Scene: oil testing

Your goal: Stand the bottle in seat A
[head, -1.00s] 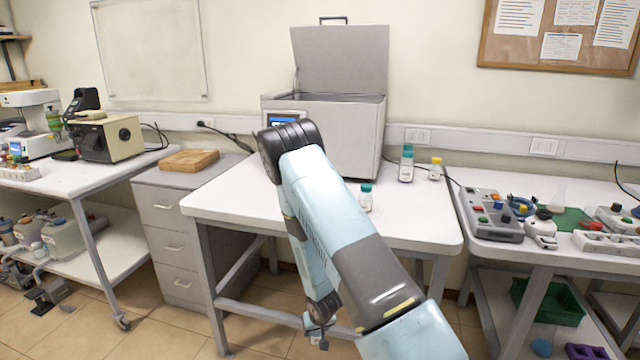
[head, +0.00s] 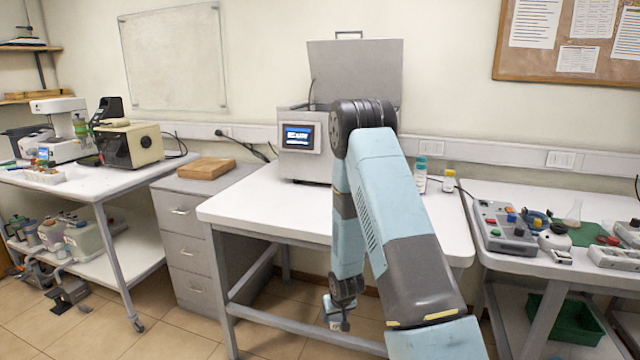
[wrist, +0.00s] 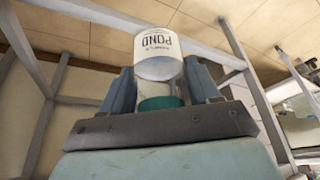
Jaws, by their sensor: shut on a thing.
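A white-labelled bottle (wrist: 158,45) with a teal cap (wrist: 160,102) is between the two blue fingers of my gripper (wrist: 161,82) in the wrist view. The gripper is shut on it, cap end toward the palm, and the label letters read upside down. In the head view my gripper (head: 339,312) hangs low in front of the white table (head: 265,207), below its top, and the bottle is hard to make out there. Nothing marked seat A can be made out. The grey machine (head: 305,160) has a raised lid and a lit screen; its inside is hidden.
A teal-capped bottle (head: 420,174) and a yellow-capped bottle (head: 448,181) stand at the table's back right. A drawer cabinet (head: 180,220) with a wooden board (head: 206,168) is to the left. The right bench (head: 515,262) carries devices. The table's left front is clear.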

